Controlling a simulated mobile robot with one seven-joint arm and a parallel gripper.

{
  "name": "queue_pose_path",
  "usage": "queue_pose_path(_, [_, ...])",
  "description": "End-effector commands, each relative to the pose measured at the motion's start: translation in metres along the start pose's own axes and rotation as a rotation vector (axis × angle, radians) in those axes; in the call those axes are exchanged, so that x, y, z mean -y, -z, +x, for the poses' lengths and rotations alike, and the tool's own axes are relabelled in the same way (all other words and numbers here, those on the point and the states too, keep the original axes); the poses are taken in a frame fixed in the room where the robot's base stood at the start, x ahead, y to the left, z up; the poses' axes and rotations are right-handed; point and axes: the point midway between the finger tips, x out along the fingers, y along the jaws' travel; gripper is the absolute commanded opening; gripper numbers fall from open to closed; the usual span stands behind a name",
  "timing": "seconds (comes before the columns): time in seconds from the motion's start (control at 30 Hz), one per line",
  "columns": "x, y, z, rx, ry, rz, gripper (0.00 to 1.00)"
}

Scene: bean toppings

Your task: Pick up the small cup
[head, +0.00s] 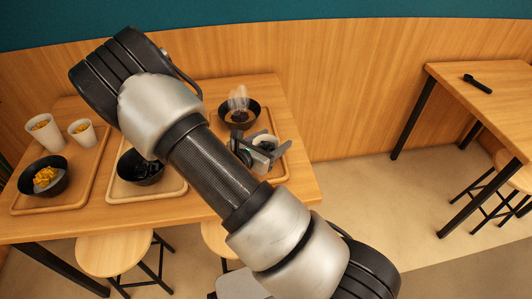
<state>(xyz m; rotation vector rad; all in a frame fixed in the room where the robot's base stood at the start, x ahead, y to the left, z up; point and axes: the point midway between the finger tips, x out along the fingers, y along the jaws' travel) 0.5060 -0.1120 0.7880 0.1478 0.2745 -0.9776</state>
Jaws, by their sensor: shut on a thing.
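My gripper (268,150) is over the right-hand tray (283,177), at the far end of my arm. It is shut on a small white cup (265,139), of which only a pale round rim and dark inside show between the fingers. The fingers and wrist cover most of this cup, and I cannot tell whether it touches the tray. Another small white cup (83,137) with yellow-orange contents stands on the left tray (88,185), beside a taller white cup (50,138).
A black bowl (55,187) with yellow food sits on the left tray. Another black bowl (150,178) is on the middle tray (172,187). A steaming black bowl (252,108) stands just behind my gripper. Stools (112,252) stand at the wooden table's (200,207) front.

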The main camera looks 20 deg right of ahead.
Motion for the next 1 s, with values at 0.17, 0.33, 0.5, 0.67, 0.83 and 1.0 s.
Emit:
queue_pose_path(0.17, [0.000,-0.001,-0.001,0.000,0.000,0.000,0.34])
queue_pose_path(0.33, [0.000,-0.021,-0.006,0.000,0.000,0.004,0.34])
queue_pose_path(0.5, [0.000,-0.056,-0.017,0.000,0.000,0.005,0.34])
queue_pose_path(0.67, [0.000,-0.082,-0.025,0.000,-0.001,0.003,0.34])
queue_pose_path(0.83, [0.000,-0.095,-0.029,0.000,0.000,0.000,0.34])
queue_pose_path(1.0, [0.000,-0.096,-0.030,0.000,0.000,0.000,0.34])
